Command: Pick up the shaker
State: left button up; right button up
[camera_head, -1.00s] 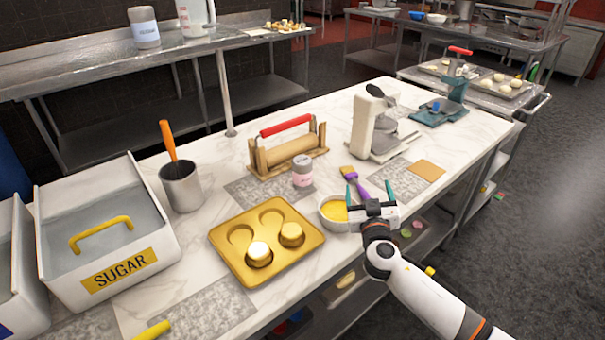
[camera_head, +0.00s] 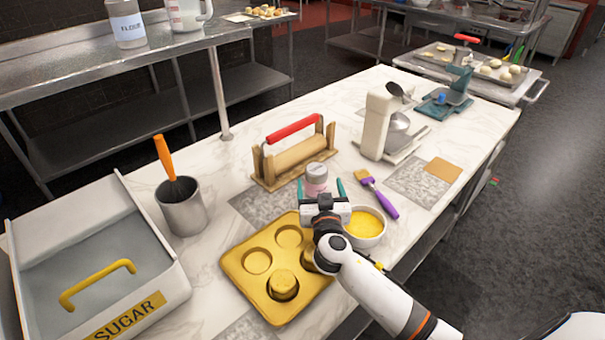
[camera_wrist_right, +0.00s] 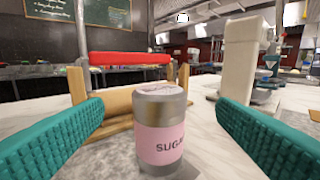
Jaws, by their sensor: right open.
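The shaker (camera_head: 317,174) is a small cylinder with a metal lid and a pink label, standing upright on the marble counter in front of the rolling-pin stand. In the right wrist view the shaker (camera_wrist_right: 162,128) stands centred ahead, its label reading "SUGA". My right gripper (camera_head: 321,186) is open, its teal fingers on either side of the shaker's line in the head view. In the right wrist view the right gripper's fingers (camera_wrist_right: 160,130) are wide apart, with gaps between them and the shaker. My left gripper is not in view.
A rolling pin with a red handle (camera_head: 292,129) stands in a wooden holder behind the shaker. A golden muffin tin (camera_head: 240,262), a bowl of yellow liquid (camera_head: 366,224) and a purple brush (camera_head: 387,205) lie close by. A white mixer (camera_head: 378,122) stands to the right.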

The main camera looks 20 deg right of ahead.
aim_at(316, 167)
jog(key=shift+w, duration=0.3)
jog(key=shift+w+r, duration=0.15)
jog(key=shift+w, duration=0.15)
jog(key=shift+w+d+r+p, duration=0.1)
jog(key=shift+w+d+p, duration=0.15)
jog(key=shift+w+p, duration=0.1)
jog(key=shift+w+d+r+p, duration=0.1)
jog(key=shift+w+d+p, duration=0.35)
jog(key=shift+w, duration=0.15)
jog(key=p+x, duration=0.1)
jog(key=x, duration=0.2)
jog(key=shift+w+a, duration=0.1)
jog(key=shift+w, duration=0.15)
jog(key=shift+w+f, duration=0.25)
jog(key=shift+w, duration=0.1)
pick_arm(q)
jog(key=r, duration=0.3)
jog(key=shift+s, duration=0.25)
pick_arm(e)
jog(key=c, duration=1.1)
jog(key=shift+c, duration=0.4)
